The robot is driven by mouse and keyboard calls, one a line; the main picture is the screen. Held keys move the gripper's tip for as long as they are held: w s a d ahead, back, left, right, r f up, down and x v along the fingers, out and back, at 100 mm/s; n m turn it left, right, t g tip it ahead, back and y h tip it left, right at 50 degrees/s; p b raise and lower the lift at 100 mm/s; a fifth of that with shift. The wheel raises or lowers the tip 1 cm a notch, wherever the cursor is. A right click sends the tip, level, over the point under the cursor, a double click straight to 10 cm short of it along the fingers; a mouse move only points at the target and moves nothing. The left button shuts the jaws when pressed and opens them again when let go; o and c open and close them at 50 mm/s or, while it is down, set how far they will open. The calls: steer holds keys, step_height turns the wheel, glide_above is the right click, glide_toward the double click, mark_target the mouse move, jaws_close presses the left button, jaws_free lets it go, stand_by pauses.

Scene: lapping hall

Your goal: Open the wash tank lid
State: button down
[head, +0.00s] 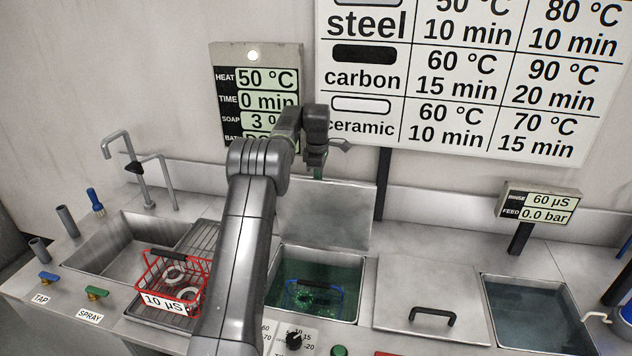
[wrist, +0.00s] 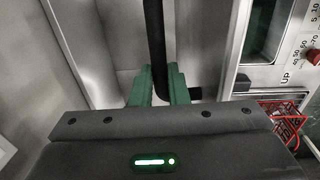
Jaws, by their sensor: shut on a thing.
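The wash tank (head: 276,258) is uncovered in the head view, with green liquid inside. Its metal lid (head: 325,212) stands up steeply at the tank's back edge. My gripper (head: 318,172) is at the top of the raised lid, partly hidden by my arm. In the wrist view my gripper's green fingers (wrist: 158,88) are shut on the lid's black handle (wrist: 154,40). A blue basket (head: 318,301) with ring-shaped parts sits in the green liquid.
A red basket (head: 151,278) with pale rings stands on the drain rack (head: 203,236) by the sink (head: 118,252). A closed lid (head: 410,284) with a black handle lies right of the wash tank. An open rinse tank (head: 530,312) is further right. A display panel (head: 257,62) hangs behind my arm.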

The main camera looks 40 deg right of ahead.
steer(key=shift+w+d+f, duration=0.55)
steer(key=shift+d, duration=0.2)
steer(key=c, duration=1.8)
jaws_free()
steer(key=shift+c, duration=0.2)
steer(key=o, duration=0.3)
steer(key=shift+w+d+f, duration=0.15)
steer(key=shift+o, duration=0.7)
steer(key=shift+w+d+f, duration=0.15)
steer(key=shift+w+d, duration=0.05)
steer(key=shift+d, duration=0.05)
steer(key=shift+s+a+r, duration=0.15)
steer(key=shift+a+r, duration=0.05)
steer(key=shift+r, duration=0.15)
steer(key=shift+a, duration=0.1)
